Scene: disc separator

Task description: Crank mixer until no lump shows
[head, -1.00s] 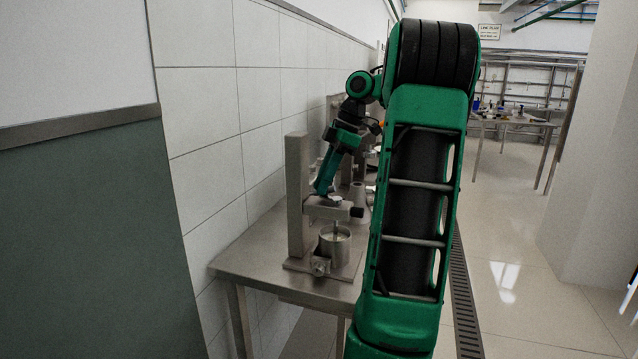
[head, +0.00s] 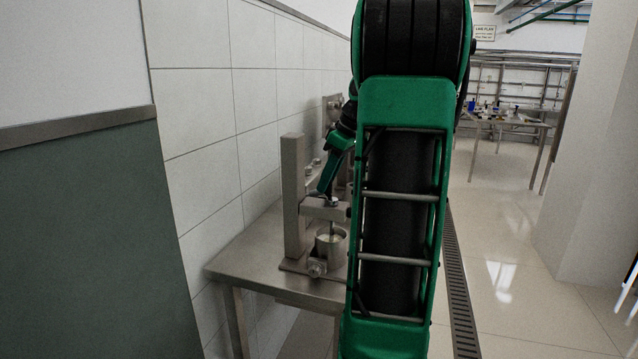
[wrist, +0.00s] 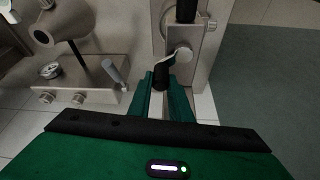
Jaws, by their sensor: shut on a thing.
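The mixer stands on the metal bench in the head view, with an upright post (head: 293,195), a side arm (head: 318,209) and a steel cup (head: 331,246) below it. A thin shaft goes down into the cup. Pale stuff shows in the cup; I cannot tell whether a lump shows. My gripper (head: 324,188) is at the top of the side arm. In the wrist view my gripper (wrist: 166,98) is shut on the black crank handle (wrist: 161,75), at the end of a silver crank arm (wrist: 178,56). My arm hides the mixer's right side in the head view.
The bench (head: 240,265) stands against the tiled wall. Other fixtures stand behind the mixer, including a base with a small lever (wrist: 116,70) in the wrist view. A drain grate (head: 458,290) runs along the open floor on the right.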

